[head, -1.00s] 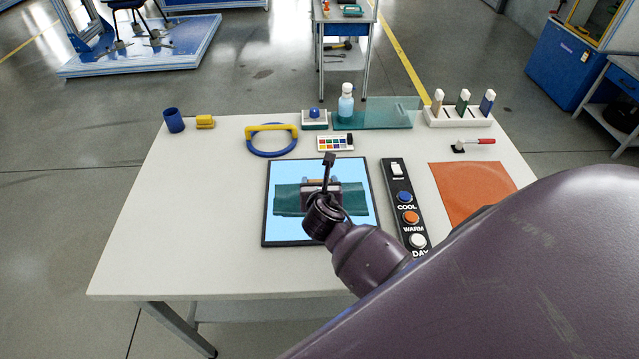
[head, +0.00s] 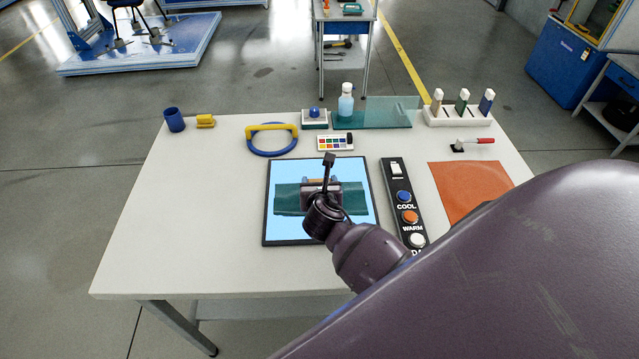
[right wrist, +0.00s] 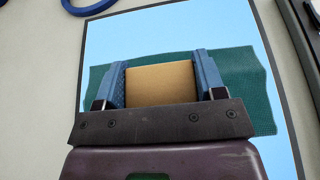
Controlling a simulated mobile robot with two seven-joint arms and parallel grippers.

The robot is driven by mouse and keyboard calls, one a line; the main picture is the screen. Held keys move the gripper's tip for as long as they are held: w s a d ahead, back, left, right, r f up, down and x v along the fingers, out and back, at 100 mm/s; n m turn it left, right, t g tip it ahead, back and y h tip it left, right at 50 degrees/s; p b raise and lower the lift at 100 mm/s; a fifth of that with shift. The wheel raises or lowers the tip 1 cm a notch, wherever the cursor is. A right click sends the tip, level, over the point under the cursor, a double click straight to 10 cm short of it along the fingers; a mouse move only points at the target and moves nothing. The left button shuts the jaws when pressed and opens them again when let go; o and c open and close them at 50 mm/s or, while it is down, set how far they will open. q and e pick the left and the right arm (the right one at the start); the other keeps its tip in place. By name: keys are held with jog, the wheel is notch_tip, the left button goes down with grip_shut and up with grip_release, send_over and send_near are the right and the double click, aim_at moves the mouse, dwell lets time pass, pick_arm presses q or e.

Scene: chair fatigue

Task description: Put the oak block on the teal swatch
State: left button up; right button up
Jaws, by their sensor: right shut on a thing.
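The teal swatch (head: 288,199) lies on a light blue lit panel with a dark frame (head: 271,233) in the middle of the table. It also shows in the right wrist view (right wrist: 249,80). My right gripper (right wrist: 160,80) is shut on the oak block (right wrist: 160,83), a tan piece between its two blue fingers. The block is over the swatch in the right wrist view. I cannot tell whether it touches the cloth. In the head view my right gripper (head: 321,182) is over the swatch and mostly hides the block. My left gripper is not in view.
A black control strip (head: 393,172) with buttons stands right of the panel, and an orange swatch (head: 465,190) lies beyond it. A blue ring with a yellow handle (head: 271,150), a paint-like palette (head: 335,142) and a bottle (head: 346,103) are behind.

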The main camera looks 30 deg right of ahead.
jog(key=shift+f+b, duration=0.45)
jog(key=shift+f, duration=0.6)
dwell(1.4)
jog(key=o, duration=1)
jog(key=v, duration=1)
jog(key=shift+s+a+r+p, duration=0.1)
jog(key=shift+s+a+p, duration=0.1)
jog(key=shift+s+p, duration=0.15)
jog(key=shift+s, duration=0.1)
